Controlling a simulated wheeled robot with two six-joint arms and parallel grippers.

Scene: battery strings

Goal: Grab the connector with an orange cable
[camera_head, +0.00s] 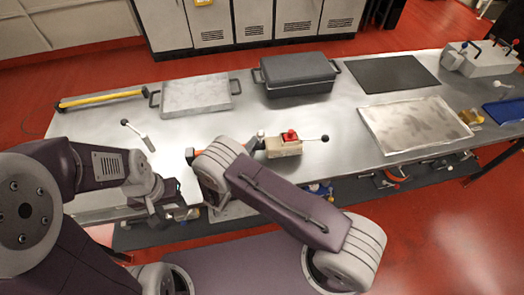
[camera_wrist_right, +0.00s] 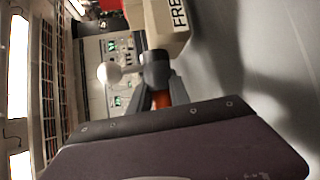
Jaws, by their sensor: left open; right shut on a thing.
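The connector (camera_wrist_right: 155,68) is a dark, rounded piece with an orange cable (camera_wrist_right: 160,99) behind it in the right wrist view. My right gripper (camera_wrist_right: 157,82) is shut on it, with grey fingers on both sides of the orange part. In the head view, my right gripper (camera_head: 250,144) is beside the left end of a beige box (camera_head: 284,148) with a red button, largely hidden by my own arm. My left gripper (camera_head: 172,205) is open near the table's front edge, away from the connector. Its fingertips are hard to make out.
A white ball knob (camera_wrist_right: 110,72) stands close to the connector. On the table (camera_head: 215,125) are a light lidded case (camera_head: 196,96), a dark case (camera_head: 297,75), a black mat (camera_head: 392,74) and a pale tray (camera_head: 412,124). A white-handled tool (camera_head: 138,135) lies left.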

